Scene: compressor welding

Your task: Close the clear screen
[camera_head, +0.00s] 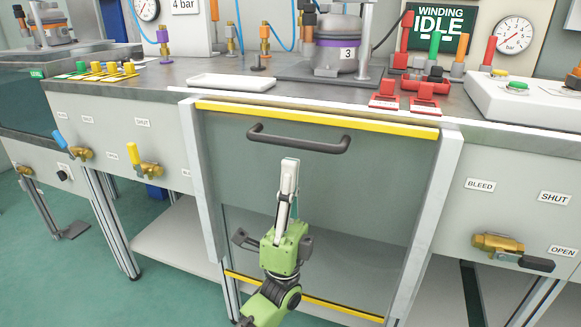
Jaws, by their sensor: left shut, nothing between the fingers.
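The clear screen (370,200) is a see-through panel between two pale upright rails. It hangs below the front edge of the bench, with a yellow strip along its top and another along its bottom. A dark bar handle (298,139) runs across the screen just below the top strip. My left gripper (290,163) is in front of the screen, with its pale fingers together and pointing up. The fingertips are a little below the handle in the picture and hold nothing. Whether they touch the screen is hard to tell. My right gripper is out of view.
On the bench above stand a grey compressor (338,45), a white tray (231,82), red clamps (425,100) and a white control box (510,100) with a green button. A brass valve (497,243) sticks out at right. A dark sign reads "WINDING IDLE".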

